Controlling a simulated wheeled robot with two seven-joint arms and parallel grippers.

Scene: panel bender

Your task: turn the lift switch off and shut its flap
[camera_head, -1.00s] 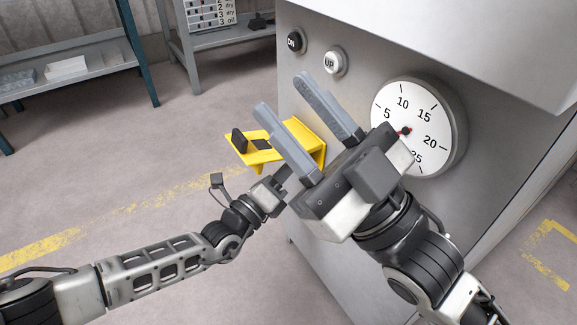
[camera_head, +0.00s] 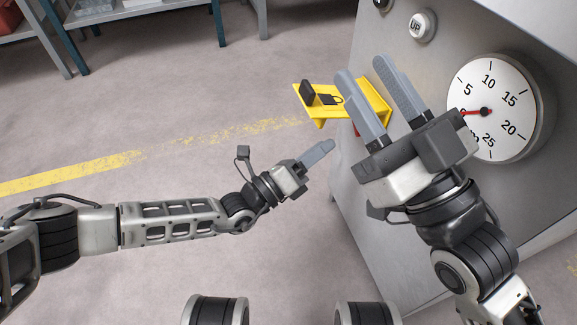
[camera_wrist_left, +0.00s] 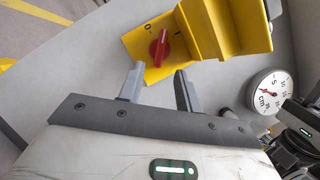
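The yellow switch box shows in the left wrist view, with its red rotary knob (camera_wrist_left: 160,47) on a plate marked 0 and I. Its yellow flap (camera_wrist_left: 240,25) stands open. In the head view the flap (camera_head: 312,103) sticks out from the machine, with a black grip and a padlock sign; the knob is mostly hidden beneath. My left gripper (camera_head: 325,150) is below and left of the flap, touching nothing; in its wrist view the fingers (camera_wrist_left: 158,88) are apart and empty, short of the knob. My right gripper (camera_head: 362,72) is open and empty, its fingers overlapping the flap's right part in view.
The grey machine (camera_head: 380,215) carries an UP button (camera_head: 423,25) and a round white dial (camera_head: 490,110) behind my right gripper. Shelves (camera_head: 130,12) stand at the back left. The floor between, with a yellow line (camera_head: 70,175), is clear.

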